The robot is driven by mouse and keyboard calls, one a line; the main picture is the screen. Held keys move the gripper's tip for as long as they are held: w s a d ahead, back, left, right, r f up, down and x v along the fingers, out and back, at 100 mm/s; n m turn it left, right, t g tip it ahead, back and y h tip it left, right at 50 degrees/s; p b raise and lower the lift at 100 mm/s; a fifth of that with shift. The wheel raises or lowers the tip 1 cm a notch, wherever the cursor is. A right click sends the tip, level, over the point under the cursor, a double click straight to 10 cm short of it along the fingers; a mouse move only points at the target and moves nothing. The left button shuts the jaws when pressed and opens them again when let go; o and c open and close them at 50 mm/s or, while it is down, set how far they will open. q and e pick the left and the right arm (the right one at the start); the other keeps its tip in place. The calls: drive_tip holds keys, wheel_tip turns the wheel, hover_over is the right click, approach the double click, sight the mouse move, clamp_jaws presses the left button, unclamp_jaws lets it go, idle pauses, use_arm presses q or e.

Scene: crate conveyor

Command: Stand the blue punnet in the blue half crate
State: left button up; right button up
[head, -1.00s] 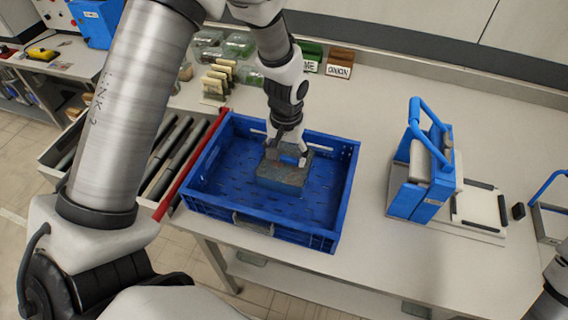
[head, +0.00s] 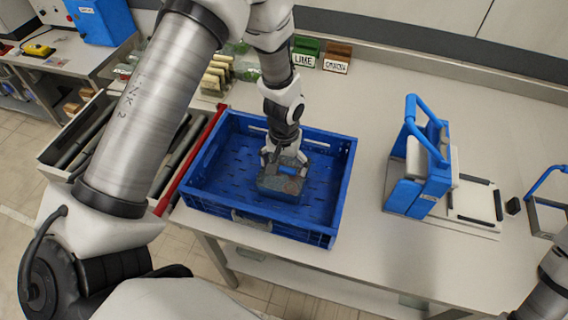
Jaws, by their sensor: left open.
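The blue half crate (head: 300,229) stands on the bench, open at the top. The blue punnet (head: 280,188), blue-grey with darker patches, is inside it, right of the crate's middle, and looks roughly upright. My left gripper (head: 285,166) points down at the top of the punnet with its fingers open. The fingers overlap the punnet's top edge in the picture, and I cannot tell whether they touch it. The gripper hides part of the punnet's far side. My right gripper is not in view; only part of that arm shows at the lower right.
A red bar (head: 190,160) runs along the crate's left side, beside a tray of dark rollers (head: 95,130). A blue-handled device (head: 420,170) stands to the right. LIME (head: 304,58) and onion (head: 337,62) boxes are behind. Bench between crate and device is clear.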

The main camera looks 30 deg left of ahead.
use_arm(q)
drive_tip(key=shift+r, duration=0.35)
wheel_tip(320, 180, up, 12)
drive_tip(key=b, duration=0.3)
drive_tip(key=shift+f, duration=0.15)
drive_tip(key=shift+s, duration=0.1)
